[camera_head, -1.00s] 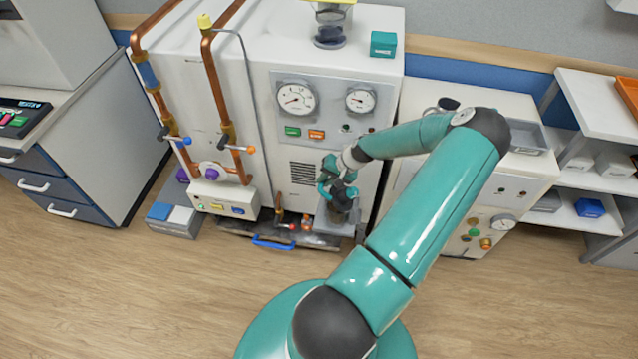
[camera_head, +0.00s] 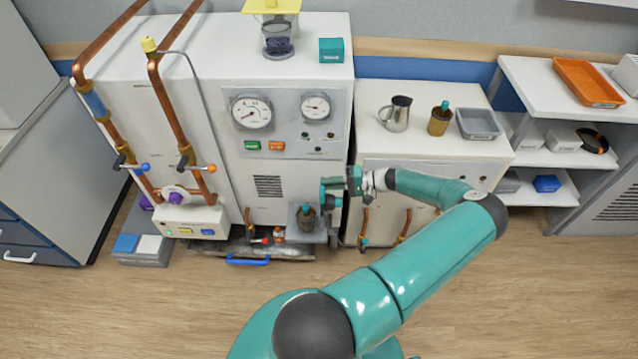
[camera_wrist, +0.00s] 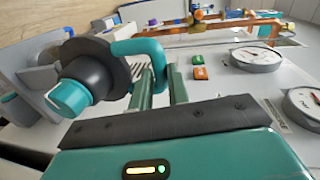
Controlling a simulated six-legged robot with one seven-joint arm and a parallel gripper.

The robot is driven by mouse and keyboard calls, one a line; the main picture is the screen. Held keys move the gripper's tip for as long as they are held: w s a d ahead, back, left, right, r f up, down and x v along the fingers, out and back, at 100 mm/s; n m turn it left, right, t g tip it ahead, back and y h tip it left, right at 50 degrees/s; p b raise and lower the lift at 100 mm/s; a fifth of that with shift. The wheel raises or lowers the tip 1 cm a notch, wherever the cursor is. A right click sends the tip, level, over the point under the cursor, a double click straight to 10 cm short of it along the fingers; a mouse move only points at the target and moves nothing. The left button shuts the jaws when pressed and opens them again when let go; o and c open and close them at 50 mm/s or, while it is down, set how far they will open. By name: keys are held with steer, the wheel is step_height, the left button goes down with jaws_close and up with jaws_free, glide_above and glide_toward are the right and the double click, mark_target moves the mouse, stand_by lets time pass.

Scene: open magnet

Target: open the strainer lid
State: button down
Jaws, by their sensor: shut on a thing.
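The strainer appears to be the dark, flared round part with a teal knob (camera_head: 306,218) at the low front of the white machine. It also shows at the left of the wrist view (camera_wrist: 95,75), with its knob toward the camera. A teal bent handle (camera_wrist: 138,47) stands beside it. My gripper (camera_head: 331,183) reaches in from the right; in the wrist view its two dark green fingers (camera_wrist: 161,82) are shut on this handle. The fingers hide part of the handle. I cannot tell where the lid meets the body or whether it is ajar.
The white machine (camera_head: 180,90) carries gauges, buttons and copper pipes (camera_head: 165,100) at left. A low counter (camera_head: 380,140) at right holds a metal jug (camera_head: 397,113), a brown pot (camera_head: 439,120) and a grey tray (camera_head: 478,123). The wooden floor (camera_head: 170,310) in front is clear.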

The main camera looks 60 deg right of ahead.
steer(key=shift+s+d+f, duration=0.2)
steer(key=shift+s+d, duration=0.05)
steer(key=shift+s, duration=0.35)
steer(key=shift+s+d+f, duration=0.15)
steer(key=shift+s+d, duration=0.1)
steer(key=shift+s, duration=0.35)
steer(key=shift+s+d+f, duration=0.1)
steer(key=shift+s+f, duration=0.25)
steer(key=shift+s, duration=0.05)
steer(key=shift+f, duration=0.1)
steer(key=c, duration=1.3)
jaws_free()
steer(key=shift+w, duration=0.15)
steer(key=shift+c, duration=0.2)
steer(key=shift+r, duration=0.2)
steer(key=v, duration=1.4)
